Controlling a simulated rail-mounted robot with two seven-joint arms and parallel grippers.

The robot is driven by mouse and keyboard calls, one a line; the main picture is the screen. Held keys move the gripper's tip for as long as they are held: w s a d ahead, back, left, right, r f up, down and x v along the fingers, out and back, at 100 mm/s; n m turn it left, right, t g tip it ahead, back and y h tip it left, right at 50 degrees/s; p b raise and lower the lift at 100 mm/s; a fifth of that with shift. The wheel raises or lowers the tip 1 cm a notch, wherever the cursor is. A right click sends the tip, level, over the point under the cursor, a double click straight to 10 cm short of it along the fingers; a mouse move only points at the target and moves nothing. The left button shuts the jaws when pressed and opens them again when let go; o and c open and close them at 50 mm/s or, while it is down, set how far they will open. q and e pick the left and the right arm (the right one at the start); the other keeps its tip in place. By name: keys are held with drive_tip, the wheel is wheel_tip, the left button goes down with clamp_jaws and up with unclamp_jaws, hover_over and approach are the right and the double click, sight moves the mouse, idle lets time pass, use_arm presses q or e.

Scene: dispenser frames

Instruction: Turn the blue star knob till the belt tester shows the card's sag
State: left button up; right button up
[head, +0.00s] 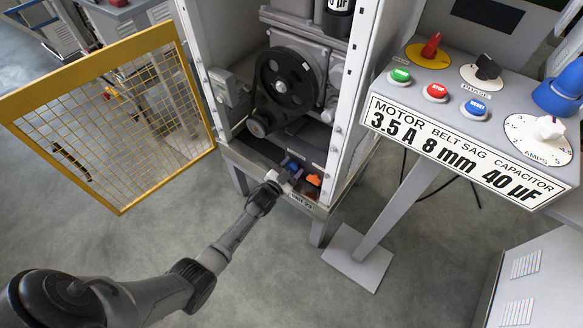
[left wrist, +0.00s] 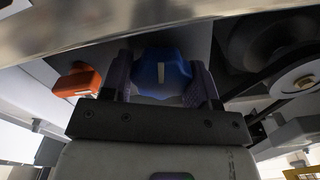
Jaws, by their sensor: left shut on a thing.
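The blue star knob (head: 292,164) sits low at the front of the open cabinet. My left gripper (head: 287,174) reaches it from the front. In the left wrist view the fingers are closed on both sides of the blue knob (left wrist: 161,73), which has a pale pointer line. The card (head: 455,150) on the control panel reads motor 3.5 A, belt sag 8 mm, capacitor 40 µF. The black belt pulley (head: 288,78) is above the knob, with a smaller pulley (head: 258,124) below it. A grey device (head: 228,88) beside the belt may be the tester; its reading is not legible. My right gripper is not in view.
An orange knob (head: 314,180) sits just right of the blue one. A yellow mesh door (head: 120,110) stands open at the left. The control panel on its post (head: 395,215) stands at the right. Floor in front is clear.

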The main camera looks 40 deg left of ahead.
use_arm(q)
drive_tip(key=o, duration=0.9)
drive_tip(key=shift+s+r+p, duration=0.1)
drive_tip(key=shift+s+p, duration=0.25)
drive_tip(key=shift+s, duration=0.1)
drive_tip(key=s+p, duration=0.5)
drive_tip(key=s, duration=0.8)
drive_tip(key=shift+d, duration=0.45)
